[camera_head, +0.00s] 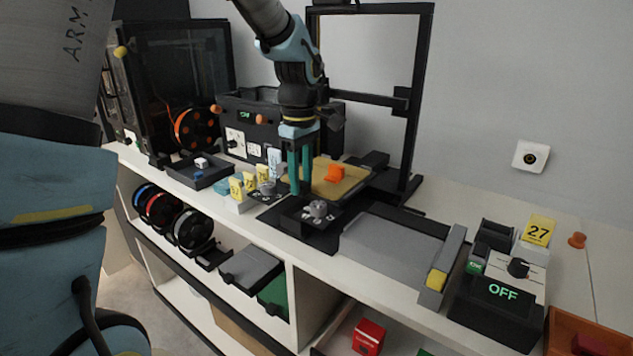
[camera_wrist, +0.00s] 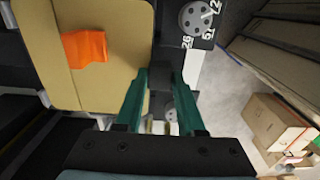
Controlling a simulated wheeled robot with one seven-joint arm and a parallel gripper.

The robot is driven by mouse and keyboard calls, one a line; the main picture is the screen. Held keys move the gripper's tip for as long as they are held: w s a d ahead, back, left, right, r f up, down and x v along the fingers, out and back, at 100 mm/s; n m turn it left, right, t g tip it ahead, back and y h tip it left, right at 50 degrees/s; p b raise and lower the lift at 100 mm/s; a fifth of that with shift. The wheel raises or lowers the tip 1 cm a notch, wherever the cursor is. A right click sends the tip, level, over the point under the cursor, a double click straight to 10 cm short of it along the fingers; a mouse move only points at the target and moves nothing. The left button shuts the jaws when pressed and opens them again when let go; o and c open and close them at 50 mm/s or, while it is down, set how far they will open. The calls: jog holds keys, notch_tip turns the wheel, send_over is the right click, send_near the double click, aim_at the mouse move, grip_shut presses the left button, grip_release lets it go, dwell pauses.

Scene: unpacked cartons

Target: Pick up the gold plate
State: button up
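The gold plate (camera_head: 345,185) lies flat on the bed of the black-framed printer in the head view, behind and to the right of my gripper. A small orange piece (camera_head: 334,174) sits on it. In the wrist view the gold plate (camera_wrist: 108,88) fills the upper left, with the orange piece (camera_wrist: 85,47) on it. My gripper (camera_head: 300,190) points down at the plate's near left side, its teal fingers apart. In the wrist view my gripper (camera_wrist: 160,80) is open, with its left finger overlapping the plate's right edge. I see nothing held; contact with the plate is unclear.
The printer frame (camera_head: 412,100) rises behind the plate. A control knob (camera_head: 317,209) stands just in front of it. Small yellow-labelled holders (camera_head: 250,182) are to the left. A grey flat plate (camera_head: 392,248) and an OFF box (camera_head: 500,292) are to the right.

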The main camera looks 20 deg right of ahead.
grip_shut()
jog(key=shift+r, duration=0.15)
dwell(0.4)
notch_tip(320, 180, up, 10)
jog(key=b, duration=0.2)
dwell(0.4)
